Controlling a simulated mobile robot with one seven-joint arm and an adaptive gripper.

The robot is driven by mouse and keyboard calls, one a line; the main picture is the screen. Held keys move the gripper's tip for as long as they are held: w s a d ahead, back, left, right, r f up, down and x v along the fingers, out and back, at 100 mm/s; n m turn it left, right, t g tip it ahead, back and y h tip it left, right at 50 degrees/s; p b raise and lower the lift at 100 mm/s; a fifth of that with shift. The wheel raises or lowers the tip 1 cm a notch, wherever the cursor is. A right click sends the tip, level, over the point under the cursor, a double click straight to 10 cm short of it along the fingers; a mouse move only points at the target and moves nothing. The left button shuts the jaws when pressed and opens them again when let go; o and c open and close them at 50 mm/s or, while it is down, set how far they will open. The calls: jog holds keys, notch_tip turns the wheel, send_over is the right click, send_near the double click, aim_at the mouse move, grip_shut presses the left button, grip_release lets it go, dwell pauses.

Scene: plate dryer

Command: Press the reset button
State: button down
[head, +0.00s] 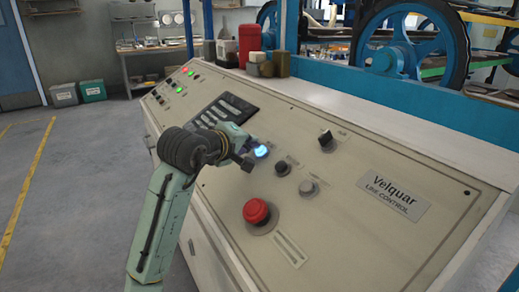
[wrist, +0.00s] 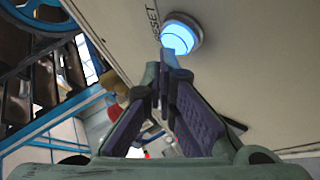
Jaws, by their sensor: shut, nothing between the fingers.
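The reset button (head: 261,151) is a round, glowing blue button on the sloping cream control panel (head: 350,215). In the wrist view the button (wrist: 177,38) sits in a pale round collar beside printing that reads "RESET". My gripper (head: 247,160) is beside the button, close to the panel, on its left in the head view. In the wrist view my gripper (wrist: 166,68) is shut and empty, with its fingertips just below the button's lit face. I cannot tell whether they touch it.
A red mushroom button (head: 257,211), a small dark knob (head: 283,168), a grey knob (head: 309,188) and a black switch (head: 326,139) are nearby on the panel. A dark key block (head: 225,112) lies behind my gripper. Red and dark containers (head: 250,45) stand at the panel's back edge.

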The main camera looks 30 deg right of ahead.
jog(key=shift+d+f, duration=0.25)
jog(key=shift+f, duration=0.2)
dwell(0.7)
jog(key=shift+r, duration=0.1)
jog(key=shift+a+r+p, duration=0.45)
jog(key=shift+r+p, duration=0.2)
jog(key=shift+p, duration=0.1)
jog(key=a+r+p, duration=0.1)
jog(key=r+p, duration=0.1)
jog(key=r, duration=0.1)
jog(key=a+r+p, duration=0.1)
jog(key=p, duration=0.1)
jog(key=shift+w+a+r, duration=0.1)
jog(key=shift+a+r, duration=0.1)
jog(key=shift+a, duration=0.1)
dwell(0.9)
